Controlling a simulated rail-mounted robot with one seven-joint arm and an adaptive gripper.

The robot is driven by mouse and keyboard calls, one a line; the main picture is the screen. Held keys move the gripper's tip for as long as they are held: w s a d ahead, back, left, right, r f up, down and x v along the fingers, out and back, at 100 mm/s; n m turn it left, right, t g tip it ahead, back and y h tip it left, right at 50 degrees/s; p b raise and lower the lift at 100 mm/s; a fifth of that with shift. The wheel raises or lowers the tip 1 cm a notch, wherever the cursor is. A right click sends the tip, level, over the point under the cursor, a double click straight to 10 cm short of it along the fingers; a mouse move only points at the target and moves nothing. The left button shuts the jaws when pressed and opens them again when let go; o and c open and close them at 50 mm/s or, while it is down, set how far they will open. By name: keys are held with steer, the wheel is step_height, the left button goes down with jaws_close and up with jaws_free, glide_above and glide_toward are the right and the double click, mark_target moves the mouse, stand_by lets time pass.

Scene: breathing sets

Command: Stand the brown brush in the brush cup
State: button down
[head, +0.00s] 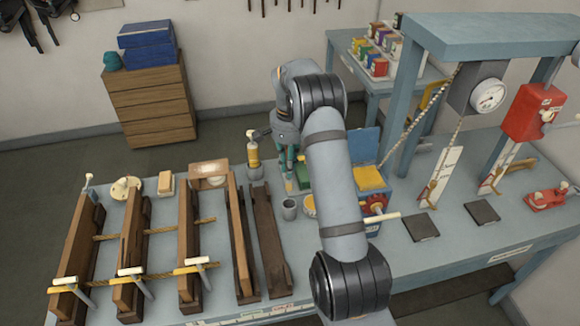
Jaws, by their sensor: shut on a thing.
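My gripper (287,172) points down over the bench, left of my forearm. It is shut on a thin brown item, which looks like the brown brush (289,186); its lower end shows below the fingers. The fingers and arm hide the rest of it. A small grey metal cup (290,209), which looks like the brush cup, stands upright on the bench just in front of and below the gripper in the picture. The brush end appears behind the cup's rim. I cannot tell its exact height above the bench.
A round yellow-topped dish (310,205) is close right of the cup, partly behind my arm. Dark wooden bars (270,240) lie left of the cup. A blue box with a yellow pad (370,178) stands right.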

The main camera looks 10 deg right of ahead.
step_height(320, 180, down, 11)
steer(key=b, duration=0.9)
steer(key=shift+f, duration=0.2)
steer(key=c, duration=1.7)
jaws_free()
steer(key=shift+r, duration=0.15)
step_height(320, 180, up, 12)
steer(key=shift+d+f, duration=0.1)
